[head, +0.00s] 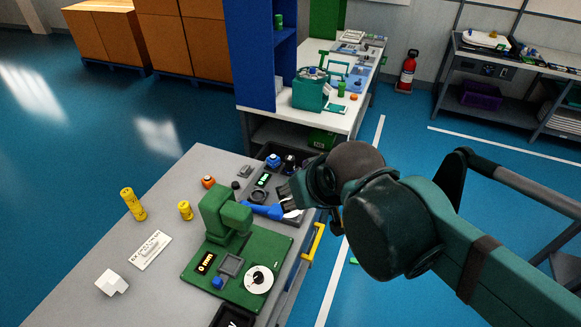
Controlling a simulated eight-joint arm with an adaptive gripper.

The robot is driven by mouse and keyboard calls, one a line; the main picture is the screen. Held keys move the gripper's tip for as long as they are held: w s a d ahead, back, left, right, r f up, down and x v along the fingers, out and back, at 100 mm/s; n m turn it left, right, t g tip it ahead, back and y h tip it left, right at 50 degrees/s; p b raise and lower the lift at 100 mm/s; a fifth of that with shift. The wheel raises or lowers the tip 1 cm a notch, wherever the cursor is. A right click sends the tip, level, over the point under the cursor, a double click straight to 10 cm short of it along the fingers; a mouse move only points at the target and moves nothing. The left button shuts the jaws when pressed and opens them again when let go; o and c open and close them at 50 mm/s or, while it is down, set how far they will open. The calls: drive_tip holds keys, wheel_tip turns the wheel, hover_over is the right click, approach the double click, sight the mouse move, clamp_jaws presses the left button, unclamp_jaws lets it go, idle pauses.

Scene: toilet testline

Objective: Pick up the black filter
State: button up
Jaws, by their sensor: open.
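A small black round piece (235,185) sits on the grey table near its back edge, left of a dark tray. It may be the black filter, but it is too small to be sure. The dark tray (254,181) also holds dark round parts that could be filters. My gripper (288,198) is open over the right side of the tray, to the right of the small black piece and apart from it. My arm and gripper hide part of the tray's right side.
A green test fixture (228,215) with a blue handle (262,210) stands in front of the tray. A yellow handle (313,243) is at the right edge.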

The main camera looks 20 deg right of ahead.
idle(0.4)
drive_tip(key=shift+c, duration=1.3)
drive_tip(key=m+g+h+b, duration=0.4)
drive_tip(key=m+h, duration=0.1)
drive_tip(key=m, duration=0.6)
hover_over(288, 159)
drive_tip(key=s+a, duration=0.2)
drive_tip(key=a, duration=0.1)
wheel_tip(288, 159, down, 22)
drive_tip(key=f, duration=0.1)
drive_tip(key=shift+w+d, duration=0.1)
drive_tip(key=shift+d, duration=0.15)
